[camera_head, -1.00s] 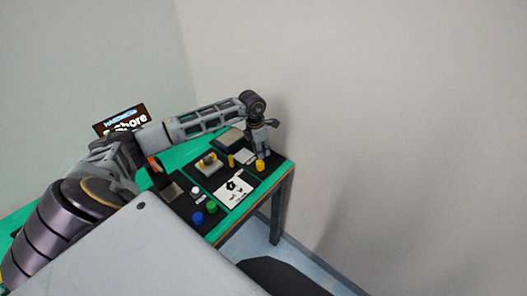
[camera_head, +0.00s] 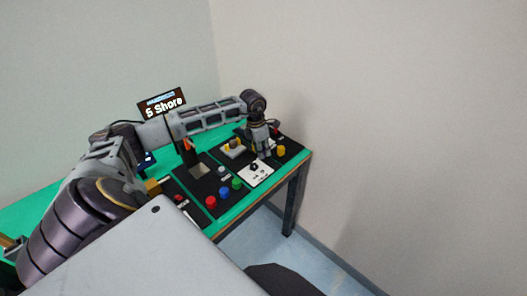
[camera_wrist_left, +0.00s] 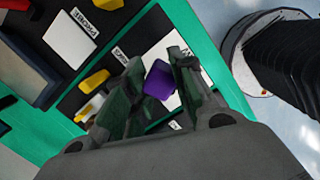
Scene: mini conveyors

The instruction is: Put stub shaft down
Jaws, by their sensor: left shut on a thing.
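A purple piece (camera_wrist_left: 159,80), which I take to be the stub shaft, is between the fingers of my left gripper (camera_wrist_left: 160,70) in the left wrist view. The gripper is shut on it. In the head view my left gripper (camera_head: 263,151) points down over the right part of the green table, just behind a white card (camera_head: 256,173) with black marks. The purple piece cannot be made out there. In the wrist view a white card (camera_wrist_left: 167,47) lies below and behind the piece. Whether the piece touches anything below is unclear. My right gripper is not in view.
A yellow cylinder (camera_head: 281,150) stands right of the gripper. Red (camera_head: 211,202), blue (camera_head: 224,193) and green (camera_head: 237,184) round pieces sit near the front edge. A grey fixture with yellow parts (camera_head: 233,148) is to the left. A sign (camera_head: 163,104) stands behind.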

